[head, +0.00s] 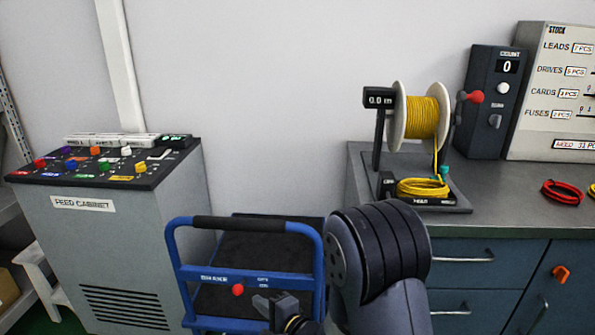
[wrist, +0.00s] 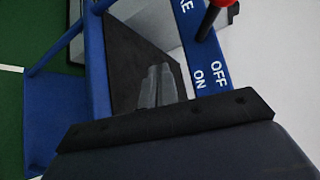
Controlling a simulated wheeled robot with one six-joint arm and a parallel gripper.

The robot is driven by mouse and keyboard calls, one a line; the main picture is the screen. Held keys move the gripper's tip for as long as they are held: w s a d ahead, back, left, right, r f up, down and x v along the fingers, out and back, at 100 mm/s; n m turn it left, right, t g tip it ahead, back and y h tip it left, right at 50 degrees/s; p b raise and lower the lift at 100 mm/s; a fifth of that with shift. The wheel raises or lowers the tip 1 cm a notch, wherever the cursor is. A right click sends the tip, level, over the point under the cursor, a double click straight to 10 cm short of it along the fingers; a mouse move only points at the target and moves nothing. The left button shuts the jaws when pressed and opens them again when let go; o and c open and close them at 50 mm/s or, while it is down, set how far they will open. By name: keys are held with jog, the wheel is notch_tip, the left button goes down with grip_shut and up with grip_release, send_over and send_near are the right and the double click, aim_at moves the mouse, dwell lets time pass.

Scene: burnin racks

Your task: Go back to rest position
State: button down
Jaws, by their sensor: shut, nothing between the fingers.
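My gripper (head: 264,303) shows low in the head view, in front of the blue cart's brake panel, just below the red brake knob (head: 238,290). Its fingers also show in the wrist view (wrist: 158,75), closed together with nothing between them. My arm comes in from the bottom of the head view, right of the cart. The blue cart (head: 178,262) has a black handle grip and a black deck. In the wrist view the brake panel (wrist: 206,55) reads ON and OFF beside the red knob (wrist: 222,4). I cannot tell whether the gripper touches the cart.
A grey feed cabinet (head: 75,240) with coloured knobs stands left of the cart. A workbench (head: 490,205) on the right holds a yellow wire spool (head: 424,117), a yellow coil, a red coil (head: 562,192) and a stock panel (head: 550,90). Green floor (wrist: 30,30) shows beside the cart.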

jog(key=v, duration=0.7)
jog(key=shift+w+d+p, duration=0.25)
jog(key=shift+d+p, duration=0.05)
